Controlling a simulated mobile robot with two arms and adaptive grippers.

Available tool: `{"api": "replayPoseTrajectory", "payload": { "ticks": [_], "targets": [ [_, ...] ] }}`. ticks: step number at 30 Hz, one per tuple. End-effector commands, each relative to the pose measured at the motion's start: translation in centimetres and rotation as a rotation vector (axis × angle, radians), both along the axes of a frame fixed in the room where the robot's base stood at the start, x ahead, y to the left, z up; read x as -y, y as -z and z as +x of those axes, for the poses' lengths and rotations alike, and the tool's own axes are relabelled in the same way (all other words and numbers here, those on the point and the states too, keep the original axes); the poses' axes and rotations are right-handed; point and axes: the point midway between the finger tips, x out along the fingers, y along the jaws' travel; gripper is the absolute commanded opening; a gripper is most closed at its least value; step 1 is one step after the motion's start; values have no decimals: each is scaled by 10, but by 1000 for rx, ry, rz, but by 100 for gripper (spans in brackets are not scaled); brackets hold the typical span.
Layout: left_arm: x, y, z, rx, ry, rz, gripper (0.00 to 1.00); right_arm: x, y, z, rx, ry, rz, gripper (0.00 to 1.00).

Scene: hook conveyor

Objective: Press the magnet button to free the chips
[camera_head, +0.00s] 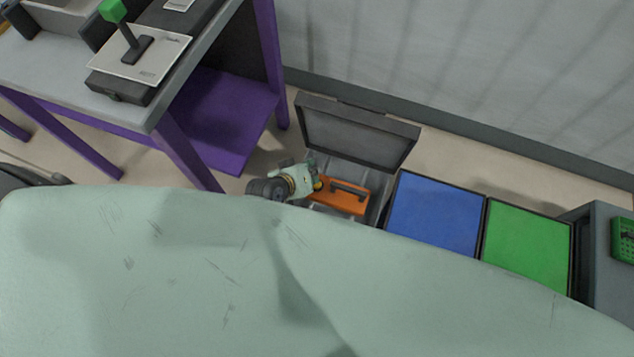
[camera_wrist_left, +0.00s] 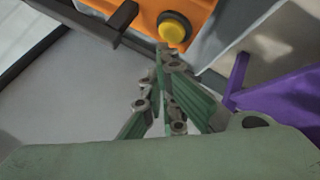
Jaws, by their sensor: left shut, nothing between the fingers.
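An orange magnet block (camera_head: 343,199) with a dark handle sits over an open grey case (camera_head: 374,212). In the left wrist view the magnet block (camera_wrist_left: 199,12) has a round yellow button (camera_wrist_left: 174,28) on its side. My left gripper (camera_head: 311,170) is at the left end of the block in the head view. In the left wrist view my left gripper (camera_wrist_left: 165,56) is shut and empty, its tips just below the button. I cannot tell whether they touch it. No chips can be made out. My right gripper is not in view.
The case's dark-framed lid (camera_head: 355,137) stands open behind the block. A blue panel (camera_head: 435,212) and a green panel (camera_head: 526,244) lie to the right. A purple-legged table (camera_head: 183,152) with a green-knobbed lever (camera_head: 125,30) stands at left. My own pale body covers the foreground.

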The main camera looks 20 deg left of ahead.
Motion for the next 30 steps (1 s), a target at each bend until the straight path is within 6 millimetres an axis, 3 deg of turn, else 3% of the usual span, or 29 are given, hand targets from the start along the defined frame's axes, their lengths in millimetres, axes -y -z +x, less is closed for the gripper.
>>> {"api": "replayPoseTrajectory", "payload": {
  "ticks": [30],
  "targets": [
    [0,9,0,0,0,0,0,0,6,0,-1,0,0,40]
  ]
}}
